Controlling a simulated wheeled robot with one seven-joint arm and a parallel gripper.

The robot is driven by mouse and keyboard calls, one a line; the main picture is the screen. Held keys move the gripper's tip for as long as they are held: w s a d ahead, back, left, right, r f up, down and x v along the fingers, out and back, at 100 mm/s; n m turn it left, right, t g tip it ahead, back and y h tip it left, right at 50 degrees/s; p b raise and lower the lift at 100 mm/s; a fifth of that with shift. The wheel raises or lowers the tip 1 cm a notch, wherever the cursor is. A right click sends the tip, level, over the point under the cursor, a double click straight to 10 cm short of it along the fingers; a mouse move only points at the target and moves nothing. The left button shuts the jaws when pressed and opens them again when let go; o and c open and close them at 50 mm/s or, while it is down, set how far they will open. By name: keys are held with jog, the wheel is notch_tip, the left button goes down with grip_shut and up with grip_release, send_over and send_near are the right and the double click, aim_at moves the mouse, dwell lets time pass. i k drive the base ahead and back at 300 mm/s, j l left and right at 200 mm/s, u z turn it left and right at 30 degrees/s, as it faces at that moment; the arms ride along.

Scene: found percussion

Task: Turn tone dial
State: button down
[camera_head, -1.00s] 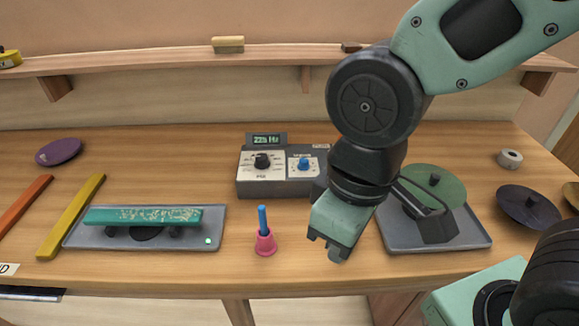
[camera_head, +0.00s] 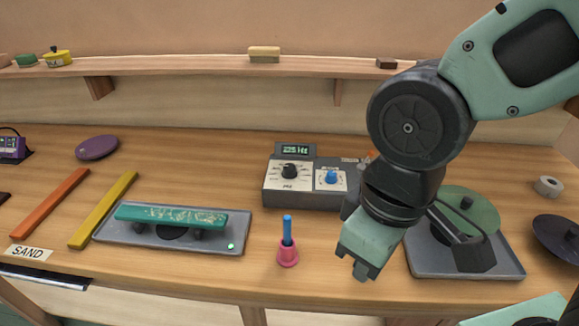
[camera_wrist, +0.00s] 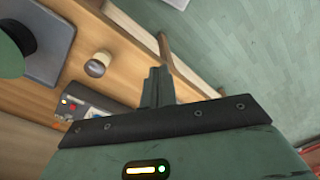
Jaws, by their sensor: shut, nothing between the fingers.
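The tone box (camera_head: 306,199) stands at the back middle of the bench in the head view, with a lit display (camera_head: 294,151) on top. It has a black dial (camera_head: 289,171) on the left and a blue dial (camera_head: 331,177) on the right. My gripper (camera_head: 362,274) hangs in front of and right of the box, pointing down near the bench's front edge, apart from both dials. In the wrist view its fingers (camera_wrist: 157,88) are together and empty. My arm hides the right end of the box.
A pink cup with a blue stick (camera_head: 287,255) stands left of my gripper. A grey tray with a teal bar (camera_head: 171,216) lies further left. Another tray (camera_head: 467,266) with a green disc (camera_head: 467,207) lies right. A shelf (camera_head: 220,67) runs along the back wall.

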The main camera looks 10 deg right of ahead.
aim_at(288, 172)
jog(key=i+j+z, duration=0.15)
jog(key=j, duration=0.2)
jog(key=i+j+z, duration=0.1)
jog(key=j, duration=0.2)
jog(key=i+j+z, duration=0.15)
jog(key=j, duration=0.2)
jog(key=i+j+z, duration=0.1)
jog(key=j, duration=0.3)
